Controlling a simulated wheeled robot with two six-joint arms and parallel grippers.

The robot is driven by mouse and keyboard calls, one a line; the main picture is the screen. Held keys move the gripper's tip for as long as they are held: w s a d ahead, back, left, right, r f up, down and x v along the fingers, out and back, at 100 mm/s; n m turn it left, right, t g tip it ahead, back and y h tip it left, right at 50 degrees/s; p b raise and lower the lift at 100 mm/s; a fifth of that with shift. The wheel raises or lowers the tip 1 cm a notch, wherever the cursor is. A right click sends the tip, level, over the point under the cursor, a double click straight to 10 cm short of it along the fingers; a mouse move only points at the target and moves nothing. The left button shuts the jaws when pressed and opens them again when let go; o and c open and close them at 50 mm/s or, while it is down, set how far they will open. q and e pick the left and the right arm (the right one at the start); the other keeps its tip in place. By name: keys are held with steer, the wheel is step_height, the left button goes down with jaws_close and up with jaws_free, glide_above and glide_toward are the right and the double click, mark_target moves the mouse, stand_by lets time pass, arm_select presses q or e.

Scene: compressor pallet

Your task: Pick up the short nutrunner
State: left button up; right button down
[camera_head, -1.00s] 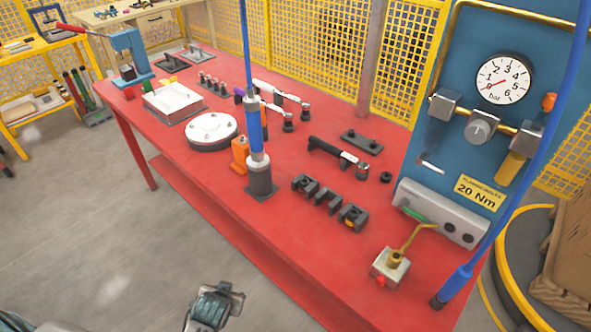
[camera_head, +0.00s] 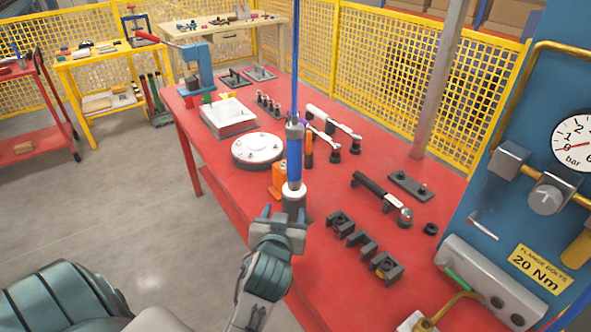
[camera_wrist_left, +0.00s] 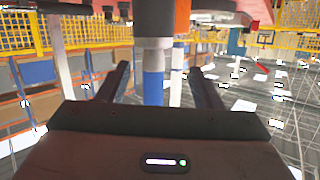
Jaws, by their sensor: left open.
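The nutrunner (camera_head: 294,160) is a blue upright tool with a grey collar and a blue hose running up from its top. It stands in a dark holder at the red bench's near edge. I cannot tell from its looks alone that it is the short one. My left gripper (camera_head: 285,214) is open, low in front of the tool's base, and hides part of the holder. In the left wrist view the blue body (camera_wrist_left: 153,82) appears between the two open fingers (camera_wrist_left: 159,68), with no clear contact. My right gripper is out of view.
The red bench (camera_head: 330,270) holds an orange item (camera_head: 278,182) close behind the tool, a round white-topped flange (camera_head: 258,149), black blocks (camera_head: 362,245) and a black-handled wrench (camera_head: 382,197). A blue gauge panel (camera_head: 515,190) stands at the right. Grey floor lies left of the bench.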

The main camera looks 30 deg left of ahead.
mark_target(294, 165)
arm_select(q)
steer(key=w+r, duration=0.2)
steer(key=w+a+r+t+y, duration=0.1)
steer(key=w+r, duration=0.1)
steer(key=w+a+r+n+t+y+p, duration=0.1)
steer(key=w+r, duration=0.2)
steer(key=shift+w+a, duration=0.1)
steer(key=shift+w+a+f, duration=0.1)
steer(key=shift+w+a, duration=0.2)
steer(key=shift+w, duration=0.25)
steer(key=p+x, duration=0.2)
steer(key=x, duration=0.2)
steer(key=shift+w+a, duration=0.1)
steer(key=shift+a, duration=0.05)
steer(key=shift+w+a+f, duration=0.15)
steer(key=shift+w+f, duration=0.05)
steer(key=shift+w, duration=0.05)
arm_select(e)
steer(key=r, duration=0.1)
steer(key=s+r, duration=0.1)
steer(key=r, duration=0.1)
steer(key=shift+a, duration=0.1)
arm_select(q)
steer(key=shift+r, duration=0.1)
steer(key=shift+c, duration=0.5)
steer(key=c, duration=1.1)
jaws_close()
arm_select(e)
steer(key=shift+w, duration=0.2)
